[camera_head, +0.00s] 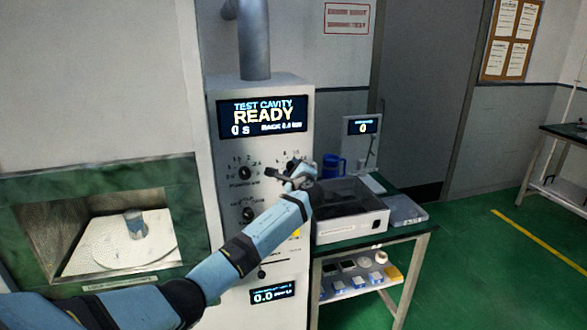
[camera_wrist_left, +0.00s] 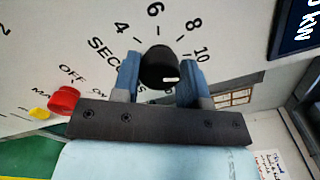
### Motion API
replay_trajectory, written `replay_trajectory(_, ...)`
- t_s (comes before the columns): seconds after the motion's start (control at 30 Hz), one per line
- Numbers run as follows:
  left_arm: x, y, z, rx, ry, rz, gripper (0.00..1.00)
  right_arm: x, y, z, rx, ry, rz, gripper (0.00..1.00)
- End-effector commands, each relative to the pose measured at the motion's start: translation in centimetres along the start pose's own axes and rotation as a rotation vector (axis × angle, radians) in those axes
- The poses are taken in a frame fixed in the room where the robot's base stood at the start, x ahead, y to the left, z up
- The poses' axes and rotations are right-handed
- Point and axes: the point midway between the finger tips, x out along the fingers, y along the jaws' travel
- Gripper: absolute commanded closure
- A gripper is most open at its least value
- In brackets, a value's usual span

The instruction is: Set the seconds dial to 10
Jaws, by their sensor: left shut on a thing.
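The seconds dial (camera_wrist_left: 158,68) is a round black knob on the white panel. The numbers 4, 6, 8 and 10 (camera_wrist_left: 201,56) curve above it in the left wrist view. A short white mark shows at the knob's lower right, below the direction of the 10. My left gripper (camera_wrist_left: 160,76) is shut on this knob, one blue finger on each side. In the head view my left gripper (camera_head: 292,174) is at the panel's right side and covers much of the dial. The panel display (camera_head: 262,117) reads READY and 0 s. My right gripper is not in view.
A red button (camera_wrist_left: 63,100) sits left of my gripper in the wrist view. Other black knobs (camera_head: 244,173) are left on the panel. An open chamber (camera_head: 97,240) holds a beaker (camera_head: 135,224). A bench (camera_head: 375,240) with a grey-white device stands close right of the panel.

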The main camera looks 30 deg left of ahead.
Motion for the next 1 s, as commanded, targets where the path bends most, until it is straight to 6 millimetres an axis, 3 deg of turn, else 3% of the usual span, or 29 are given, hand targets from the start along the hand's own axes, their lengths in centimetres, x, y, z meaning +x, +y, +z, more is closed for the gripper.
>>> replay_trajectory(0.27, 0.0, 0.1, -0.1, 0.001, 0.000, 0.002, 0.84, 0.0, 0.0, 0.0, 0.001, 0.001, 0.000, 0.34)
replay_trajectory(0.3, 0.0, 0.1, -0.1, 0.001, 0.000, 0.002, 0.53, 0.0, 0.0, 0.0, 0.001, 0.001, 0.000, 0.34)
replay_trajectory(0.4, 0.0, 0.1, -0.1, 0.000, 0.000, 0.001, 0.34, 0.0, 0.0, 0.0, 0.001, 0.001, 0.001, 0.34)
replay_trajectory(0.77, -0.6, 0.1, -0.1, -0.002, 0.001, 0.000, 0.34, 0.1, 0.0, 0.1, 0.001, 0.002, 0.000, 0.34)
replay_trajectory(1.0, -5.0, 0.3, -0.3, -0.004, 0.003, -0.001, 0.34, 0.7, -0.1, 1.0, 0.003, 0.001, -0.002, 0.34)
